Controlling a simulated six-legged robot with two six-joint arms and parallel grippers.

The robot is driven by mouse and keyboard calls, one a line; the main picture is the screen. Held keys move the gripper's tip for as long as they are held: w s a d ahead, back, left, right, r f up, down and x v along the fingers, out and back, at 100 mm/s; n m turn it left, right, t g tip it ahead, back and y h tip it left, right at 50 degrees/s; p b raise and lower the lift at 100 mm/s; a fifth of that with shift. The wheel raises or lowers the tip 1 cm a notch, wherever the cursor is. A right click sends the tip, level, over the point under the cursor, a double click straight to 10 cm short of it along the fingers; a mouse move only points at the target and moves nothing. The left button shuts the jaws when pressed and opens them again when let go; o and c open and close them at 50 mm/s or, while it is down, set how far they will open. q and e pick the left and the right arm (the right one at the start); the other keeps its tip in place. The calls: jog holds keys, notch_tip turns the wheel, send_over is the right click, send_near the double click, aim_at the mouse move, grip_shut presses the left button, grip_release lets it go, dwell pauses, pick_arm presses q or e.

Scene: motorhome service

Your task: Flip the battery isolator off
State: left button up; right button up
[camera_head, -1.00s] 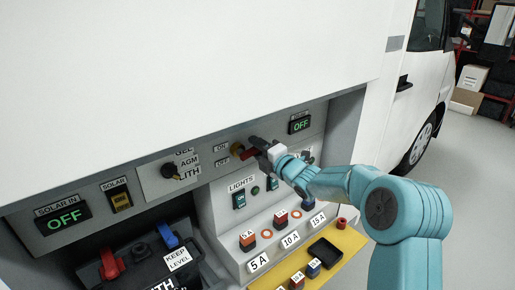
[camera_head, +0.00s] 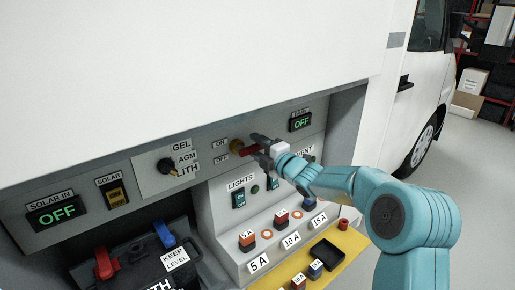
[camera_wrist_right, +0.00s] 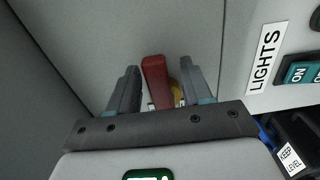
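The battery isolator has a red handle (camera_head: 247,151) on a yellow round base (camera_head: 236,145), set in the grey panel beside small ON and OFF labels (camera_head: 220,151). The handle reaches right from the base in the head view. My right gripper (camera_head: 260,149) is at the handle with its two dark fingers apart. In the right wrist view the red handle (camera_wrist_right: 155,80) stands between the fingers of my right gripper (camera_wrist_right: 160,85), with a gap visible on each side. The yellow base (camera_wrist_right: 176,92) is partly hidden behind a finger. My left gripper is out of view.
A green OFF display (camera_head: 301,122) is above right of my gripper. A battery-type knob (camera_head: 167,166) and a solar switch (camera_head: 116,196) are to the left. Below are the LIGHTS switch (camera_head: 238,199), several fuses, and a yellow tray (camera_head: 349,243). The panel is recessed under the white body.

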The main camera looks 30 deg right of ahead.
jog(key=shift+s, duration=0.3)
jog(key=s+d+b, duration=0.1)
jog(key=s+b, duration=0.2)
jog(key=s, duration=1.2)
jog(key=shift+s+d+b, duration=0.15)
jog(key=shift+s+b, duration=0.15)
